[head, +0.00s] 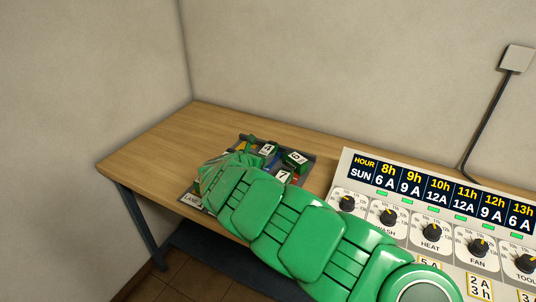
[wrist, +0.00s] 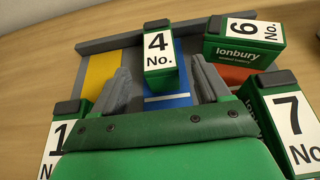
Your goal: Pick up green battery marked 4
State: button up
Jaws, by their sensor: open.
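The green battery marked 4 (wrist: 160,55) stands in the tray, over the blue lane, with a dark grey cap and a white label. It also shows in the head view (head: 267,150), just past my arm's end. My gripper (wrist: 160,66) is open. Its two grey fingers are spread on either side of the battery's near end, with a gap on each side. The battery is not held. In the head view my green arm hides the fingers and part of the tray.
The grey tray (wrist: 110,42) has yellow, blue and orange lanes. A control panel (head: 440,225) stands right on the wooden table (head: 150,150), whose left part is clear.

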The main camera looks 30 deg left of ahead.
aim_at(268, 151)
jog(key=shift+x, duration=3.85)
grip_shut()
